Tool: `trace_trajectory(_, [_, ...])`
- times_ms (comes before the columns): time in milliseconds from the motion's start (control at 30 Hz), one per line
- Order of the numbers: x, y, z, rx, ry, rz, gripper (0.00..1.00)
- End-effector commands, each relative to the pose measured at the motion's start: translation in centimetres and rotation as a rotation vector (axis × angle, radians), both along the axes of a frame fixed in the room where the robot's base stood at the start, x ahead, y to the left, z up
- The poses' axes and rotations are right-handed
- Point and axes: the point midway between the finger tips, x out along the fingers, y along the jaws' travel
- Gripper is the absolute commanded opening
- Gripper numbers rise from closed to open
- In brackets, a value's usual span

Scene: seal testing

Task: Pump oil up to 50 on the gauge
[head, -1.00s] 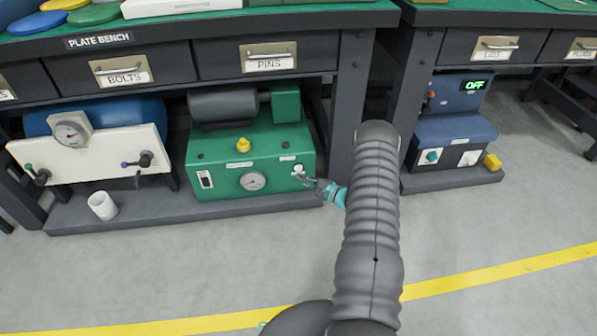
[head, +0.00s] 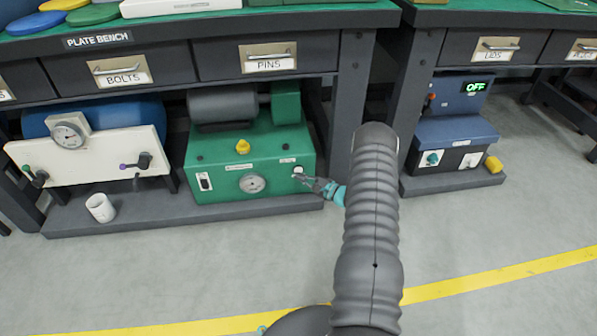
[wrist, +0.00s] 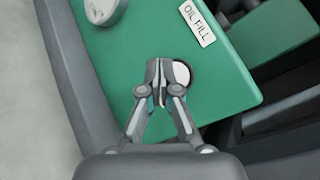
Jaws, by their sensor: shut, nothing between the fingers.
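The green pump unit (head: 215,150) stands on the low shelf under the bench. A white round button (head: 298,171) sits at the front's right end. In the head view my gripper (head: 302,179) is just below the button.
A black switch (head: 204,181) and yellow knob (head: 242,145) are on the green unit. A cream panel (head: 95,160) with a gauge and valves stands left, a white cup (head: 100,208) before it. The floor in front is clear.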

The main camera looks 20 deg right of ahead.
Motion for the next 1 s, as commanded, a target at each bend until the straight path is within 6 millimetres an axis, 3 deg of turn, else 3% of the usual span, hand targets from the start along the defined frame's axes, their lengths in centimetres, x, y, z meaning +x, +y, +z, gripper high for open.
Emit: trace_trajectory(1000, [0.71, -0.20, -0.18, -0.001, 0.000, 0.000, 0.00])
